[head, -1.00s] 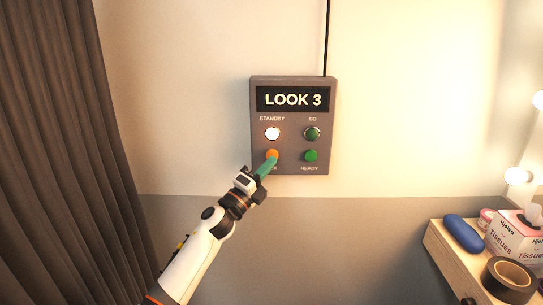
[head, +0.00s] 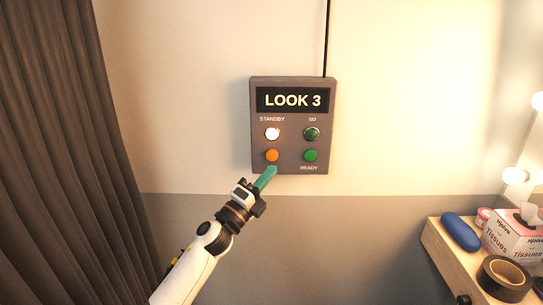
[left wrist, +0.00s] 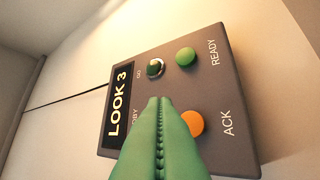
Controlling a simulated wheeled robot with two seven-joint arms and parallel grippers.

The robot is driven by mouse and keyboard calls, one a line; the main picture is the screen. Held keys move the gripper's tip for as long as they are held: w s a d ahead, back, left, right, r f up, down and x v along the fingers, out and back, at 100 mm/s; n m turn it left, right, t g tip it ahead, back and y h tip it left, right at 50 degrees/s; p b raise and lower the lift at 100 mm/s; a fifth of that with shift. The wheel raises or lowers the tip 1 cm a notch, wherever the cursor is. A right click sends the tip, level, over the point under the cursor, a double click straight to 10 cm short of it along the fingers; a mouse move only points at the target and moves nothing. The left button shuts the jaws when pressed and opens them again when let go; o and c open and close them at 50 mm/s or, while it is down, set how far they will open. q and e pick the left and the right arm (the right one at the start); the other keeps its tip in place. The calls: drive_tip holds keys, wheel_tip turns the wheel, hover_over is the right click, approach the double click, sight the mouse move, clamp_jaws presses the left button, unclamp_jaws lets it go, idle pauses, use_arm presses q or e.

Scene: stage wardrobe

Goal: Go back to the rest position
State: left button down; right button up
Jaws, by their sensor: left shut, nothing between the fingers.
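My left gripper (head: 268,174) has green fingers, shut with nothing between them. In the head view its tips are just below the orange button (head: 272,156) of a grey wall panel (head: 292,148). In the left wrist view the closed fingers (left wrist: 160,106) point at the panel face, beside the orange ACK button (left wrist: 193,123); I cannot tell the exact gap. The panel's display (head: 293,100) reads LOOK 3. The white STANDBY lamp (head: 272,134) is lit. A dark green GO lamp (head: 312,134) and a green READY button (head: 310,156) are at the right. My right gripper is out of view.
A dark curtain (head: 65,150) hangs at the left. At the lower right a wooden table (head: 438,248) carries a blue case (head: 460,232), a tissue box (head: 511,236) and a roll of black tape (head: 506,277). The wall between is clear. A cable (head: 326,38) runs up from the panel.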

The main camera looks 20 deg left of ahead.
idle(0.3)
use_arm(q)
drive_tip(key=s+a+f+n+g+y, duration=0.15)
drive_tip(key=f+n, duration=0.25)
drive_tip(key=f, duration=0.7)
drive_tip(key=s+a+f+n+g+y, duration=0.1)
drive_tip(key=f+n+g+y, duration=0.2)
drive_tip(key=f, duration=0.8)
drive_tip(key=s+a+f+n+g+y, duration=0.1)
drive_tip(key=s+a+f+n+y, duration=0.2)
drive_tip(key=f, duration=0.9)
drive_tip(key=s+f+n+g+y, duration=0.1)
drive_tip(key=s+f+n+g, duration=0.25)
drive_tip(key=s+f, duration=0.5)
drive_tip(key=s+f+n+g, duration=0.2)
drive_tip(key=s+f+n, duration=0.3)
drive_tip(key=f, duration=0.7)
drive_tip(key=s+f+n+g, duration=0.1)
drive_tip(key=s+f+g, duration=0.2)
drive_tip(key=s, duration=1)
drive_tip(key=s+d+f+n+g, duration=0.1)
drive_tip(key=s+f+n+g, duration=0.1)
drive_tip(key=s+f, duration=0.6)
drive_tip(key=s+d+f+n+g, duration=0.1)
drive_tip(key=s+f+g, duration=0.3)
drive_tip(key=s, duration=1.4)
drive_tip(key=shift+s+f+n+y, duration=0.3)
drive_tip(key=shift+f+n+y, duration=0.15)
drive_tip(key=shift+f+n, duration=0.4)
